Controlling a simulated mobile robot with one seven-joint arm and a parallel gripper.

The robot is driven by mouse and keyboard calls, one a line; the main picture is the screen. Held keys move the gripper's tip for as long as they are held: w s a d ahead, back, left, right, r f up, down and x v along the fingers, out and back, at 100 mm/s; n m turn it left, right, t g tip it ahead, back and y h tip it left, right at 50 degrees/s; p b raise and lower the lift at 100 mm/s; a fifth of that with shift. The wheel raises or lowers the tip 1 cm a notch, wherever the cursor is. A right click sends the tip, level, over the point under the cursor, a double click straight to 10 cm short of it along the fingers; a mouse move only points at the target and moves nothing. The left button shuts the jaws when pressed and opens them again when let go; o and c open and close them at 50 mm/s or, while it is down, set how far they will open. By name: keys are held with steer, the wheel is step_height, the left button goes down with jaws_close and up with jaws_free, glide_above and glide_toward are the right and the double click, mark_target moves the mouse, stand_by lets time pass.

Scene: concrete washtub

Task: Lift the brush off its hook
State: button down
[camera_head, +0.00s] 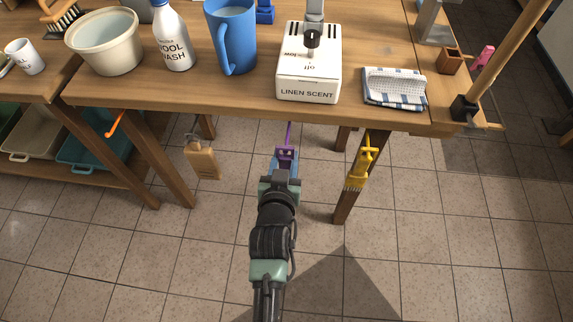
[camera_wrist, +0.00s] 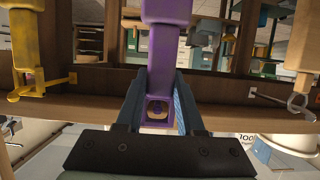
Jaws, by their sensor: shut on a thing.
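A purple brush-like tool (camera_head: 286,152) hangs below the table's front edge, with a thin purple stem above it. In the wrist view its purple handle (camera_wrist: 162,50) has a square loop at its end, and a wider lavender block is at the top of the picture. Bristles on it are not visible. My gripper (camera_head: 283,167) is shut on the purple handle, with blue fingers on both sides of it in the wrist view (camera_wrist: 159,82). Whether the loop still sits on a hook I cannot tell.
A yellow brush (camera_head: 358,166) hangs to the right and a wooden one (camera_head: 202,160) to the left, both apart from my gripper. The wooden table (camera_head: 225,107) is above, carrying a linen scent box (camera_head: 308,88), a blue jug (camera_head: 234,40) and a folded cloth (camera_head: 394,88).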

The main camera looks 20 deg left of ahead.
steer(key=s+d+p, duration=0.2)
steer(key=s, duration=0.6)
steer(key=shift+d+r, duration=0.15)
steer(key=shift+d, duration=0.05)
stand_by(0.5)
steer(key=shift+s, duration=0.1)
